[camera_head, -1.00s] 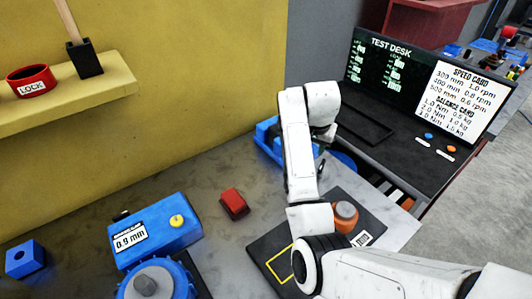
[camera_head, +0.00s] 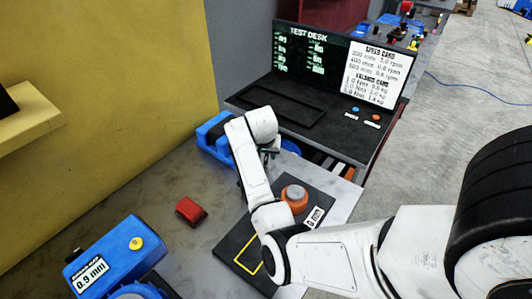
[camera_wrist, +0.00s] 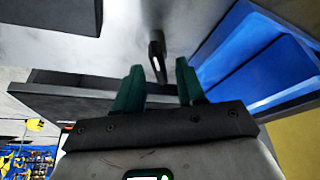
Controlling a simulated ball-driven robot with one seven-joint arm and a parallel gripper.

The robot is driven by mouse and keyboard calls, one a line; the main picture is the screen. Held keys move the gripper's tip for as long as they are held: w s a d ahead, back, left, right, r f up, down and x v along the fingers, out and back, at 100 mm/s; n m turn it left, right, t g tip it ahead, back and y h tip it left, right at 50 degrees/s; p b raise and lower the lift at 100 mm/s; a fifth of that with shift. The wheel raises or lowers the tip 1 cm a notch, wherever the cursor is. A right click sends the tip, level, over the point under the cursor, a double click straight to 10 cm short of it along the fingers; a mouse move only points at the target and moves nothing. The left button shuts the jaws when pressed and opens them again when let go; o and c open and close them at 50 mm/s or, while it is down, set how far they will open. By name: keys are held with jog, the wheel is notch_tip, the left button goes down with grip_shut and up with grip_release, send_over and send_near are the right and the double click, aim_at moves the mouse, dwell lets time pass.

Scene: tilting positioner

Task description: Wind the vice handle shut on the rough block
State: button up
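The blue vice (camera_head: 212,136) stands at the back of the grey bench, partly behind my arm. Its blue side also fills the right of the wrist view (camera_wrist: 255,55). A dark bar (camera_wrist: 157,50), apparently the vice handle, hangs just beyond and between my fingertips in the wrist view. My gripper (camera_wrist: 160,78) has its two green fingers apart, with the bar's lower end at the gap and no clear contact. In the head view my gripper (camera_head: 270,150) is beside the vice, mostly hidden by my arm. I cannot make out the rough block for sure.
A red block (camera_head: 191,211) lies on the bench. A dark plate (camera_head: 232,245) carries an orange and grey knob (camera_head: 294,197). A blue gauge box (camera_head: 115,255) reads 0.9 mm. The test desk (camera_head: 300,110) stands close behind. Bare bench lies around the red block.

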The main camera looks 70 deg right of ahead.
jog(key=shift+d+f, duration=0.1)
jog(key=shift+f, duration=0.15)
jog(key=shift+c, duration=0.3)
grip_shut()
